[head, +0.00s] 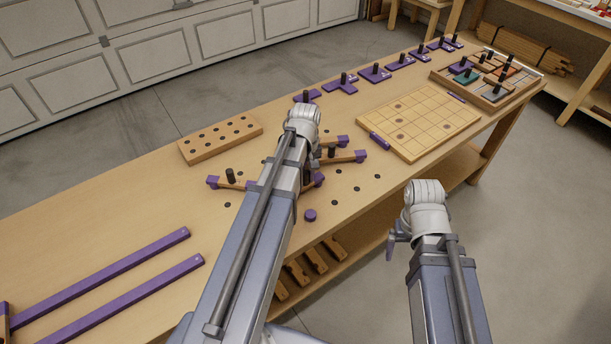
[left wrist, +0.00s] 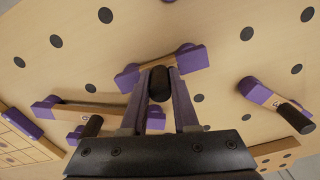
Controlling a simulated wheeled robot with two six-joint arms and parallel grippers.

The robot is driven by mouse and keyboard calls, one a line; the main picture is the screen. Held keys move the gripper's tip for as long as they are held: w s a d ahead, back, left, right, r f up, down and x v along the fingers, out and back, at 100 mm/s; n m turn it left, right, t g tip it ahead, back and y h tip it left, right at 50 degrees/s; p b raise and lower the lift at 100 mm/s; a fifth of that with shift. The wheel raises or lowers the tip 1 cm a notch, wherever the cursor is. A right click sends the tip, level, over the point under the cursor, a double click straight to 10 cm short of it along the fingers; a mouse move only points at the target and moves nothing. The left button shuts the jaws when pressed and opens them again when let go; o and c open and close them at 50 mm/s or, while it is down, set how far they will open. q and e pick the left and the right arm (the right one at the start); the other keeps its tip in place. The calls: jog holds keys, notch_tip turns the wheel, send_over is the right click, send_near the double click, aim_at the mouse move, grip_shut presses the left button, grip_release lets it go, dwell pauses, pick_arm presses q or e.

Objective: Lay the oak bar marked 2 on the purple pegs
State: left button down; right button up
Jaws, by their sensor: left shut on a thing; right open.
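My left gripper (left wrist: 157,115) is shut on the black knob (left wrist: 159,82) of a short oak bar with purple ends (left wrist: 192,58). In the head view the arm hides most of this bar; one purple end (head: 318,179) shows. A round purple peg (left wrist: 185,46) peeks out from under one end; I cannot tell whether the bar touches it. The fingers hide any number on the bar. Another purple peg (head: 310,215) stands bare near the bench's front edge. My right gripper (head: 394,238) is open and empty, hanging off the bench, mostly hidden by its arm.
Similar knobbed bars lie close by, on the left (head: 232,179) and right (head: 345,156). A drilled oak block (head: 220,138), a grid board (head: 418,122) and a sorting tray (head: 438,77) stand farther off. Long purple rails (head: 120,303) lie at the front left.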

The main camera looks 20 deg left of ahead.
pick_arm(q)
jog(key=shift+c, duration=1)
grip_release()
jog(key=shift+r+p, duration=4)
jog(key=shift+p, duration=0.05)
